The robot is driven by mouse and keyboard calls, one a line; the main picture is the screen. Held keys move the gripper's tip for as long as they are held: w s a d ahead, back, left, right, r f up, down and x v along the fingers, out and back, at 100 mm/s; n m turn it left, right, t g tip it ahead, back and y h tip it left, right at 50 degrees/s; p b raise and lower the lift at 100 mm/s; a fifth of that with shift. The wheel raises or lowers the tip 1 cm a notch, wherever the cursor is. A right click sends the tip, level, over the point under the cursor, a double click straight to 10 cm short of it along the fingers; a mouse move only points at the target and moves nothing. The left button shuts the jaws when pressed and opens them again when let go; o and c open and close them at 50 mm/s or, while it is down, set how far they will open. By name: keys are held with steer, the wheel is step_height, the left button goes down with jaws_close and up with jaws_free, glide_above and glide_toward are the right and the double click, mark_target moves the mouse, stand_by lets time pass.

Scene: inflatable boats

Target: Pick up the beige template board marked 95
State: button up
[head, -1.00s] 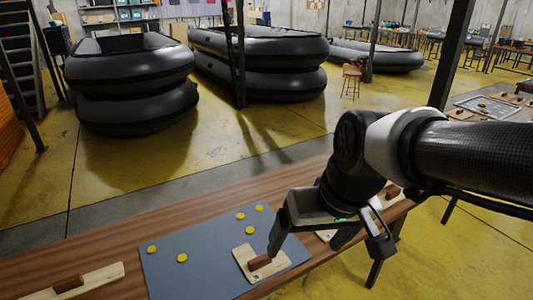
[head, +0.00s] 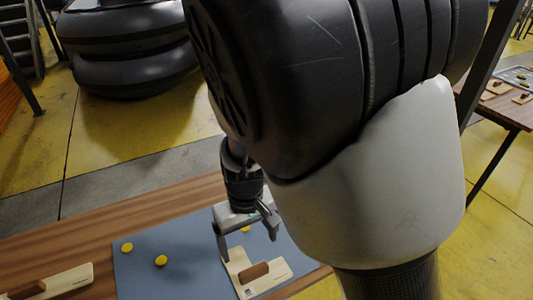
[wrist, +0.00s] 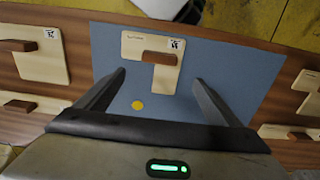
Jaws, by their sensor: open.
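A beige board (head: 246,283) with a brown handle (head: 253,272) lies on the blue-grey mat. The same board shows in the wrist view (wrist: 136,70), with its handle (wrist: 159,57) across its middle and a small black mark near one end. I cannot read a 95 on any board. My gripper (head: 247,243) is open and empty, above the mat near the board. In the wrist view my gripper (wrist: 160,78) has its fingers spread to either side of the board's narrower part, apart from the handle. Part of the mat is hidden behind my arm in the head view.
Other beige boards with brown handles lie on the wooden table (head: 90,215): at left (head: 72,279) and right (wrist: 308,82). Several yellow discs (head: 161,260) lie on the blue-grey mat (head: 140,280). A black inflatable boat (head: 130,50) stands beyond the table.

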mark_target(252, 267)
step_height(252, 267, down, 12)
steer(key=b, duration=0.3)
steer(key=shift+w+d+f, duration=0.1)
steer(key=shift+f, duration=0.15)
steer(key=shift+c, duration=0.3)
steer(key=c, duration=1.2)
steer(key=shift+o, duration=0.2)
steer(key=shift+r, duration=0.1)
